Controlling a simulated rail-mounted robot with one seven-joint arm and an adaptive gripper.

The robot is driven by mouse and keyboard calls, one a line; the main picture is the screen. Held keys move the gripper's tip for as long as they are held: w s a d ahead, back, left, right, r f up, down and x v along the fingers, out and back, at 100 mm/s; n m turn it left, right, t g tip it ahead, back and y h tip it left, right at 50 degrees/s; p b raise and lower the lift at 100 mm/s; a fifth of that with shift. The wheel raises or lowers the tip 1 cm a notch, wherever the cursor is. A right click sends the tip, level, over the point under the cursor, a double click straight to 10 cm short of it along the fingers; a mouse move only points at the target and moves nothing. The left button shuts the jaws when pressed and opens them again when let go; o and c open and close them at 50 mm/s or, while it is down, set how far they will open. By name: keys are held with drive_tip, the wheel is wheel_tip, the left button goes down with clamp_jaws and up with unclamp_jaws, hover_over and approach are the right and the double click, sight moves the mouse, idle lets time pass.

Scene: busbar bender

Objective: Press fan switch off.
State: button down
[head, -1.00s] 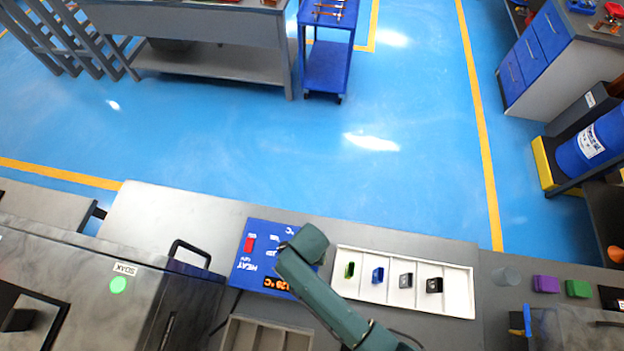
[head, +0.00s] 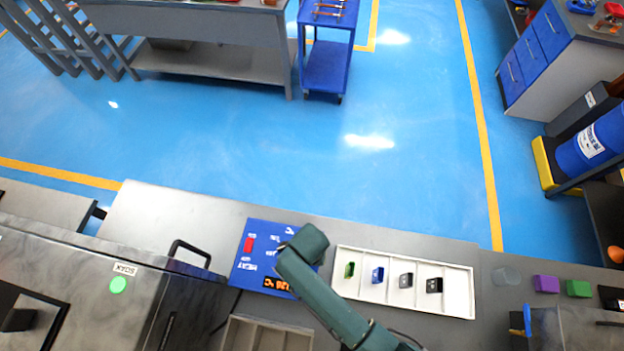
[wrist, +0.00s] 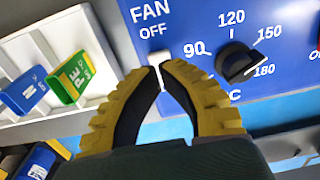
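The blue control panel (head: 262,240) lies on the grey bench in the head view. In the wrist view it fills the upper right, with the words FAN and OFF and a white fan switch (wrist: 159,57) just below them. My gripper (wrist: 159,66), with yellow fingers and black inner pads, is shut with its tips together and nothing seen between them. The tips are right at the switch and cover its lower part; I cannot tell whether they touch it. In the head view my arm hides the gripper and the switch.
A black temperature knob (wrist: 238,64) sits on the panel close to the right of the fingers. A white tray (head: 458,292) with small coloured blocks lies beside the panel. A grey oven (head: 90,285) stands to the left.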

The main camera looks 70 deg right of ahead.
drive_tip(key=shift+f+b, duration=1.1)
drive_tip(key=shift+f, duration=0.7)
idle(0.5)
drive_tip(key=shift+r, duration=0.1)
wheel_tip(320, 180, up, 7)
drive_tip(key=p, duration=0.7)
drive_tip(key=shift+r+p, duration=0.1)
drive_tip(key=shift+p, duration=0.3)
